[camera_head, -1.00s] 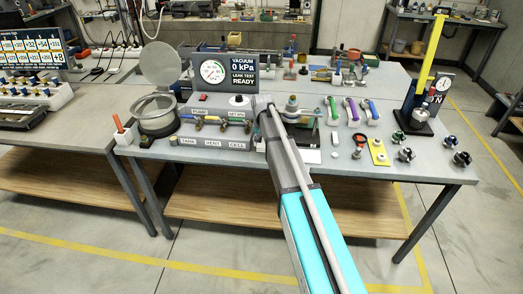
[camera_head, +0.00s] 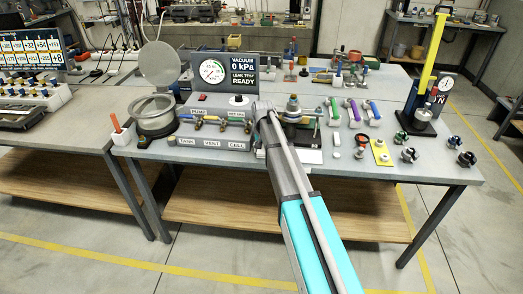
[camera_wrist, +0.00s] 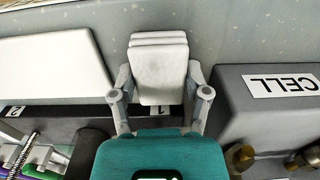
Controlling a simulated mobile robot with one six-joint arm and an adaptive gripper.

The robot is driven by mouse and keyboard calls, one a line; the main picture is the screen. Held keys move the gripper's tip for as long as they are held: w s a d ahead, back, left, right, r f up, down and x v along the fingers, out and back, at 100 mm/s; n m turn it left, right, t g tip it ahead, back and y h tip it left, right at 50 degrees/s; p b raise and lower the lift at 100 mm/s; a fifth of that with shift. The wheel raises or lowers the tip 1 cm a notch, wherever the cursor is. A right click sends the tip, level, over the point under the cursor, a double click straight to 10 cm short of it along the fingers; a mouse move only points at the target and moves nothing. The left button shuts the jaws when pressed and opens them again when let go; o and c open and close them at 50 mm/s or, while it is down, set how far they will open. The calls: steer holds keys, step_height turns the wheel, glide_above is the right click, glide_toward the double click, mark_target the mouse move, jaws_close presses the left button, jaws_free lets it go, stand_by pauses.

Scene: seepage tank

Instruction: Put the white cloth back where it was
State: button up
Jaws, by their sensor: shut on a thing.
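A white cloth (camera_wrist: 160,72), folded in layers, is between the two fingers of my gripper (camera_wrist: 160,92) in the wrist view. The gripper is shut on it. The cloth is over a strip of grey bench, between a flat white plate and the grey block labelled CELL (camera_wrist: 280,86). I cannot tell whether the cloth touches the bench. In the head view my arm reaches the bench just right of the CELL label (camera_head: 237,145), and the arm hides the gripper and the cloth.
The white plate (camera_wrist: 52,66) lies close on the left in the wrist view. A round metal clamp device (camera_head: 293,108) stands right of my arm. Brass valves (camera_head: 222,122) and a glass tank (camera_head: 154,115) are to the left. Coloured-handled tools (camera_head: 352,112) lie to the right.

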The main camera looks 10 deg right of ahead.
mark_target(263, 149)
steer(key=o, duration=1)
steer(key=shift+f, duration=0.1)
steer(key=shift+r, duration=0.2)
step_height(263, 149, up, 12)
steer(key=p, duration=1.2)
steer(key=s+n, duration=0.1)
steer(key=s, duration=0.8)
steer(key=s+n, duration=0.1)
steer(key=s, duration=0.9)
steer(key=s+n, duration=0.1)
steer(key=s, duration=0.9)
steer(key=shift+s+a+n, duration=0.1)
steer(key=shift+a+n, duration=0.05)
steer(key=shift+n, duration=0.15)
